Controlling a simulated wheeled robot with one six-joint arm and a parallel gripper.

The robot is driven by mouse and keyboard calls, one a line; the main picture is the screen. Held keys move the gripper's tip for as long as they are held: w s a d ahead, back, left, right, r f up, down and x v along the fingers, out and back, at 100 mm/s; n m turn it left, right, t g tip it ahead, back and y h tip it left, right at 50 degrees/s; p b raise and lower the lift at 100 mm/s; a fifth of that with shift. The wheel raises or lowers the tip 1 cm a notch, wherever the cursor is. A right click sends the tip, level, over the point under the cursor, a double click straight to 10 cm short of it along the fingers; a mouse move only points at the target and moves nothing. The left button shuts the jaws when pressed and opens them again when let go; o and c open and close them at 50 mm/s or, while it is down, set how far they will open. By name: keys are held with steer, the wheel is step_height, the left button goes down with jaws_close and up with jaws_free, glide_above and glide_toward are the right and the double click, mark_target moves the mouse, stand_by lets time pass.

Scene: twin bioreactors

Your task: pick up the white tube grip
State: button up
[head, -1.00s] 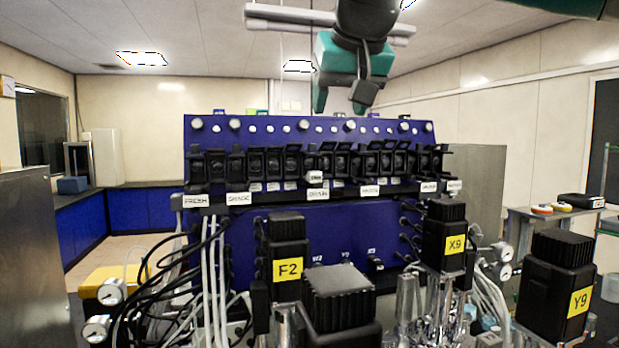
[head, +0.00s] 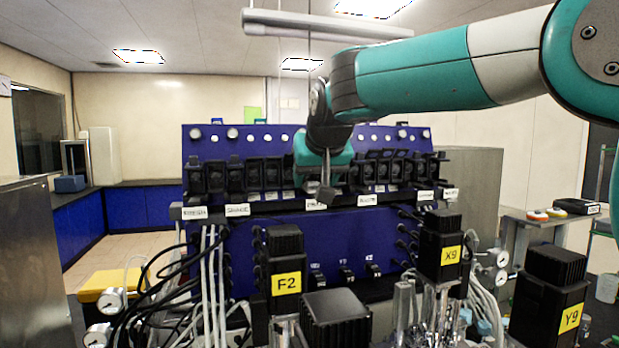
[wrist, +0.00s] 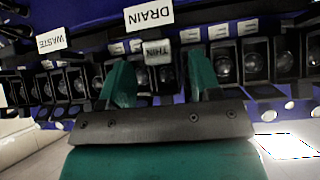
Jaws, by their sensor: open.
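The white tube grip, a small pale block marked THIN (wrist: 157,52), shows in the wrist view between the tips of my gripper's fingers, in front of the row of black pump heads. My gripper (wrist: 160,75) is open, with one green finger to each side of the block. I cannot tell how far the tips are from it in depth. In the head view my gripper (head: 325,185) is in front of the middle of the blue panel and hides the grip.
Black motors marked F2 (head: 286,283), X9 (head: 451,254) and Y9 (head: 570,318) stand in front. Cables and tubes crowd the lower left.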

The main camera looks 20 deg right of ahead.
steer(key=shift+x, duration=0.85)
steer(key=c, duration=1)
steer(key=shift+r+b, duration=0.1)
steer(key=shift+b, duration=0.65)
